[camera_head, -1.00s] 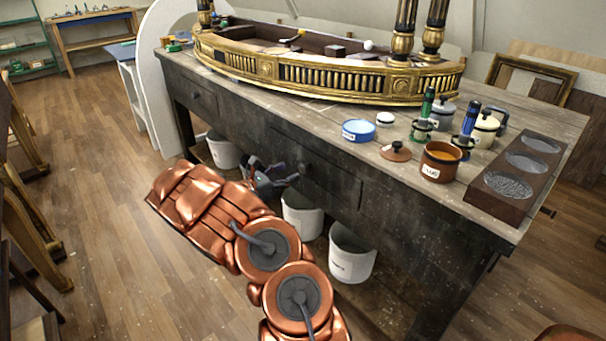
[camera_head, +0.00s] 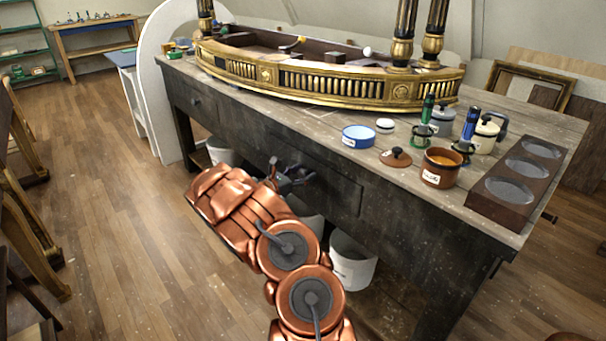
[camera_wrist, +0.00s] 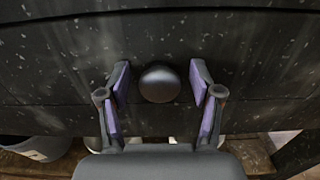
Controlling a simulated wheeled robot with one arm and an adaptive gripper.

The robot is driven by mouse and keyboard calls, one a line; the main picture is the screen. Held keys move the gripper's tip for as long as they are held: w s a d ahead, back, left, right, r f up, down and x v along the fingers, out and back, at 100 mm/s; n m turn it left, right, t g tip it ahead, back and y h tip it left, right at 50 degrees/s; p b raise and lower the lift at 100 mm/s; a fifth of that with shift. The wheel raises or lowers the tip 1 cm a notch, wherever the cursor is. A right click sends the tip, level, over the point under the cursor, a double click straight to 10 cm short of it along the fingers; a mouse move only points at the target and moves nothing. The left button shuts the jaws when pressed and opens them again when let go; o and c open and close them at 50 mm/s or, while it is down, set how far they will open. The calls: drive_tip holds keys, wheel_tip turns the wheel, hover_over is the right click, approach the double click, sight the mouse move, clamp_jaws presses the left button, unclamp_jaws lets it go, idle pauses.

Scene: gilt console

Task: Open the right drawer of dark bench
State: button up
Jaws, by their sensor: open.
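The dark bench (camera_head: 400,225) stands across the head view, with a left drawer (camera_head: 197,103) and a right drawer (camera_head: 335,185) in its front. The right drawer looks shut. Its round dark knob (camera_wrist: 160,84) shows in the wrist view, between the two fingers of my gripper (camera_wrist: 160,95). The fingers are open, with a gap on each side of the knob, and I see no contact. In the head view my gripper (camera_head: 290,176) is at the right drawer's front and hides the knob there.
White buckets (camera_head: 352,262) stand under the bench. On the bench top are a gilt console piece (camera_head: 330,85), a blue tin (camera_head: 358,136), a brown pot (camera_head: 440,167) and a dark tray with round hollows (camera_head: 518,180). The wood floor (camera_head: 110,190) on the left is clear.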

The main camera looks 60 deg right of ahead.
clamp_jaws()
idle(0.6)
